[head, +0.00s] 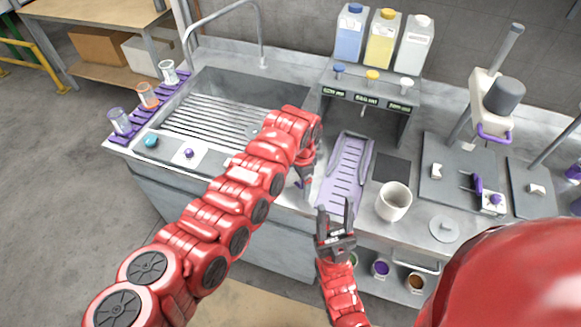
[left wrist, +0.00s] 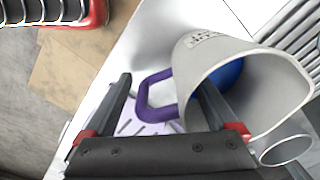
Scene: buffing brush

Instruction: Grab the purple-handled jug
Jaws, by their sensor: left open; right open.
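The pale jug (left wrist: 215,65) with a purple handle (left wrist: 146,96) shows close up in the left wrist view. Its wide mouth faces the lower right of that picture and something blue (left wrist: 230,74) shows inside it. My left gripper (left wrist: 166,84) is open, with the handle between its two fingers in that picture. I cannot tell whether a finger touches the jug. In the head view my left gripper (head: 305,178) points down at the counter's front edge, left of the purple tray (head: 345,175); my arm seems to hide the jug there. My right gripper (head: 336,210) is open and empty, fingers pointing up the picture.
A white cup (head: 394,202) stands right of the tray, with a round lid (head: 444,229) beside it. The sink (head: 225,100) lies behind my left arm. A dispenser (head: 372,85) with several coloured bottles stands behind the tray. Machines on grey plates (head: 458,165) fill the right.

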